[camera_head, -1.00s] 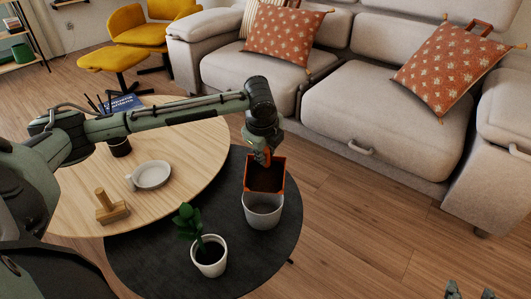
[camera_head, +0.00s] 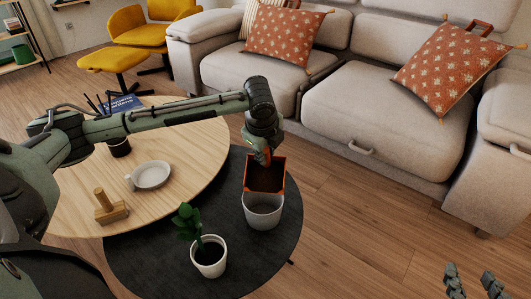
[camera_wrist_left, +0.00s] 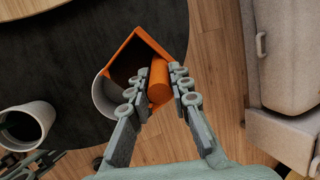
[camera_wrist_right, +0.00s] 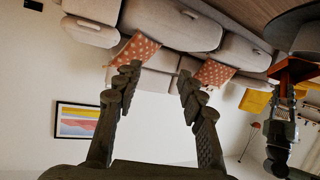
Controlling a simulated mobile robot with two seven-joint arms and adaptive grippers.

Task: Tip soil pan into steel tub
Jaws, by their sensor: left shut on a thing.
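The orange soil pan (camera_head: 265,175) is over the back rim of the steel tub (camera_head: 262,212), tilted with its open face toward the head camera. Its inside looks dark; I cannot tell how much soil is in it. My left gripper (camera_head: 264,154) is shut on the pan's handle, which shows as an orange cylinder between the fingers in the left wrist view (camera_wrist_left: 159,84). In that view the pan hides most of the tub (camera_wrist_left: 106,99). My right gripper (camera_wrist_right: 154,80) is open and empty, away from the table at the lower right of the head view.
The tub stands on a dark round table (camera_head: 130,250), beside a potted plant (camera_head: 208,258). A wooden round table (camera_head: 75,205) holds a bowl (camera_head: 152,174), a wooden block with a peg (camera_head: 107,210) and a dark cup (camera_head: 119,147). A sofa (camera_head: 390,110) stands behind.

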